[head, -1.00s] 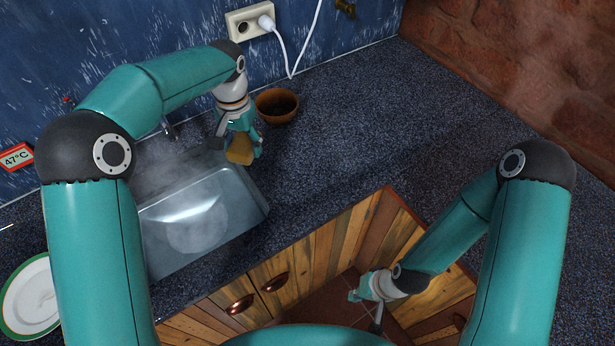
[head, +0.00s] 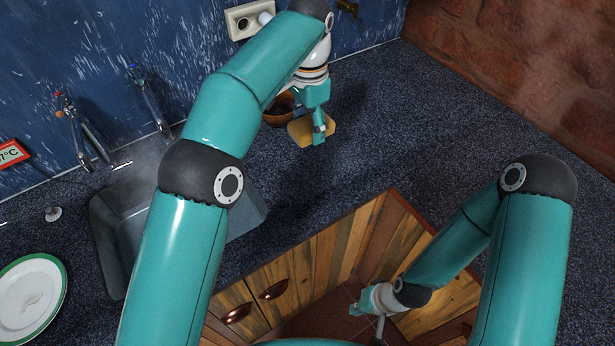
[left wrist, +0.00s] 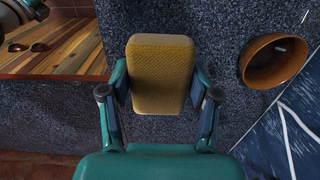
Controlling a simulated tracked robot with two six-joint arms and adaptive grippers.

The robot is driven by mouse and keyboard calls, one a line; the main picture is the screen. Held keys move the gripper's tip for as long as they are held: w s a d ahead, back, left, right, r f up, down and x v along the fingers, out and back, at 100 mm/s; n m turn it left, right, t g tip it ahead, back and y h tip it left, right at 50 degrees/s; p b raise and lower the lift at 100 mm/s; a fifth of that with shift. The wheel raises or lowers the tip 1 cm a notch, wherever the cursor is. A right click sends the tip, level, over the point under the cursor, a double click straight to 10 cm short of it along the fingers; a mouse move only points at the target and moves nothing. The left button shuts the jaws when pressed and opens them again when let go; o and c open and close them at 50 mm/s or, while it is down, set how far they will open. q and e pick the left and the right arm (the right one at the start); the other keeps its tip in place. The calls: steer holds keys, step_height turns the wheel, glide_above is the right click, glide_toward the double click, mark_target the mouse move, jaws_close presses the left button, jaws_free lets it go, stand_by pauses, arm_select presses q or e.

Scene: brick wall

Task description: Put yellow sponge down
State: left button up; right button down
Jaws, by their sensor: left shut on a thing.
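The yellow sponge (head: 300,132) is held by my left gripper (head: 318,130) over the dark speckled worktop, to the right of the sink. In the left wrist view the sponge (left wrist: 160,72) sits between both fingers of my left gripper (left wrist: 160,98), which are shut on its sides. I cannot tell whether the sponge touches the worktop. My right gripper (head: 370,316) hangs low in front of the wooden cupboard, away from the sponge. It is too small to tell whether its fingers are apart.
A brown bowl (head: 277,112) stands just behind the sponge, partly hidden by my left arm. The sink (head: 112,240) is to the left, with taps (head: 75,125) behind it. A green-rimmed plate (head: 60,300) is at far left. The worktop (head: 440,130) to the right is clear.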

mark_target(308, 179)
arm_select(q)
step_height(308, 179, down, 16)
steer(key=shift+r+b, duration=0.15)
steer(key=shift+b, duration=0.2)
steer(key=o, duration=1)
step_height(308, 179, up, 12)
steer(key=shift+s+a, duration=0.1)
stand_by(0.7)
